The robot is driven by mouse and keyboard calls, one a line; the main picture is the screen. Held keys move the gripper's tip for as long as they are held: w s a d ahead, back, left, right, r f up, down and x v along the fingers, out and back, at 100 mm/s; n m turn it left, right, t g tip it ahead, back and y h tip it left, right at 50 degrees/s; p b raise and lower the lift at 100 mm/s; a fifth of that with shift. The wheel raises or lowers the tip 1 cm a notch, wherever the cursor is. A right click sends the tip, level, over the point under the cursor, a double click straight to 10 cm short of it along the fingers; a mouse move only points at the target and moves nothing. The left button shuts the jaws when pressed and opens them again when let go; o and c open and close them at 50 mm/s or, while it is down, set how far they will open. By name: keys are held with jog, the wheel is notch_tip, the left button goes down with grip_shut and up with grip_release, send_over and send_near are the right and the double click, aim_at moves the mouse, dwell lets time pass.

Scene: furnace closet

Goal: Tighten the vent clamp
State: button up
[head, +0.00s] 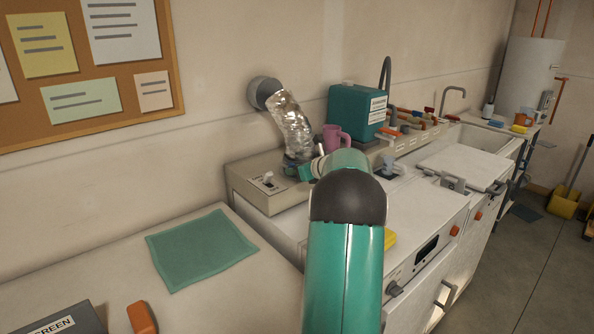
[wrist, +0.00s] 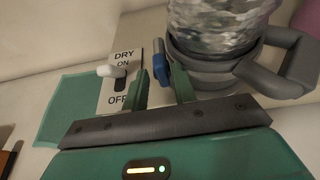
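The silver foil vent duct (head: 292,122) runs from the wall collar down to the back panel of the white machine. The grey vent clamp (wrist: 205,72) circles the duct's lower end, with a grey loop handle (wrist: 285,70) at right. A blue screw knob (wrist: 162,70) sits on the clamp's left side. My gripper (wrist: 160,76) is open, with its two green fingers on either side of the knob. A gap shows between the left finger and the knob; I cannot tell whether the right finger touches it. In the head view my arm partly hides the clamp area and my gripper (head: 304,171).
A DRY ON/OFF switch (wrist: 112,71) is just left of my fingers. A pink mug (head: 333,138) and teal jug (head: 355,118) stand right of the duct. A green cloth (head: 202,250) lies on the left surface. A yellow sponge (head: 390,238) is beside my arm.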

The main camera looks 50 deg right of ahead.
jog(key=shift+d+r, duration=0.1)
jog(key=shift+d, duration=0.05)
jog(key=n+h, duration=0.3)
jog(key=shift+r+n, duration=0.1)
jog(key=shift+n, duration=0.2)
jog(key=shift+a+f+n+h, duration=0.25)
jog(key=shift+n+h, duration=0.15)
jog(key=shift+n, duration=0.3)
jog(key=shift+a+f+n+h, duration=0.1)
jog(key=shift+a+n+h, duration=0.1)
jog(key=shift+n+h, duration=0.35)
jog(key=shift+s+r+n, duration=0.1)
jog(key=shift+s+n, duration=0.05)
jog(key=shift+n, duration=0.1)
jog(key=v, duration=1.4)
jog(key=w+a+n+y, duration=0.2)
jog(key=a+n, duration=0.2)
jog(key=a, duration=0.4)
jog(key=w+a+r+n+y, duration=0.1)
jog(key=w+a+n+y, duration=0.2)
jog(key=a, duration=0.6)
jog(key=w+a+r+n+g+y, duration=0.1)
jog(key=w+a+n+y, duration=0.2)
jog(key=a, duration=0.6)
jog(key=shift+n, duration=1)
jog(key=shift+a, duration=0.15)
